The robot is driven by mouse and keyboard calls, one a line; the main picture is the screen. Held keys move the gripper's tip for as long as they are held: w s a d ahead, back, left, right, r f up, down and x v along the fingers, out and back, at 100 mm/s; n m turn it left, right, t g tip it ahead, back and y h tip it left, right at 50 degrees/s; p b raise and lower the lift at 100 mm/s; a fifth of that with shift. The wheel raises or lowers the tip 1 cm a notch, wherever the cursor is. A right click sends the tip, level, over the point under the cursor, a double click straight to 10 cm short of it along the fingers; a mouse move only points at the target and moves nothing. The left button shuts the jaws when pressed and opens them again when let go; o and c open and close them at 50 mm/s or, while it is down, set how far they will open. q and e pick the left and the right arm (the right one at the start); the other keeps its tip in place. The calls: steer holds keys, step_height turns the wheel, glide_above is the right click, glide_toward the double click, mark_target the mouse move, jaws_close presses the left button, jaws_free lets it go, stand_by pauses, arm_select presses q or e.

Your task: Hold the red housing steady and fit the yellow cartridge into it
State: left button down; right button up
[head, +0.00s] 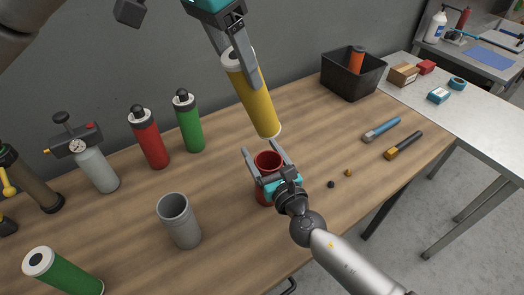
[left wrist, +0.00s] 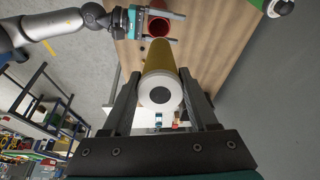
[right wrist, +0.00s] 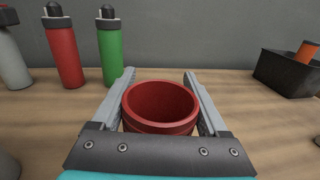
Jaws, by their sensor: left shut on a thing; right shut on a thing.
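The yellow cartridge (head: 258,105) has white end caps. My left gripper (head: 240,68) is shut on its upper part and holds it in the air. The left wrist view shows the cartridge's white end with a dark centre (left wrist: 160,95) between the fingers. The cartridge's lower end is above the open top of the red housing (head: 268,161), apart from it. The housing stands on the table; its inside looks empty in the right wrist view (right wrist: 160,101). My right gripper (head: 260,149) is shut on the housing, a finger on each side. The housing's lower part is mostly hidden.
A grey cup (head: 179,222) and a green cylinder (head: 65,272) are at the front left. Red (head: 148,140) and green (head: 188,124) bottles and a gauge bottle (head: 95,165) stand behind. A black bin (head: 352,75) and two tools (head: 382,130) are to the right.

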mark_target(268, 151)
steer(key=c, duration=0.4)
arm_select(q)
steer(key=shift+w+d+f+g+y, duration=0.45)
steer(key=shift+w+d+f, duration=0.2)
steer(key=shift+w+d, duration=0.25)
steer(key=shift+w+d+f+g+y, duration=0.35)
steer(key=shift+w+d+f+y, duration=0.25)
steer(key=shift+w+d, duration=0.25)
steer(key=shift+w+d+f+g+y, duration=0.2)
steer(key=shift+d+f+g+y, duration=0.2)
steer(key=shift+f, duration=0.25)
step_height(268, 151, down, 18)
steer(key=shift+f, duration=0.1)
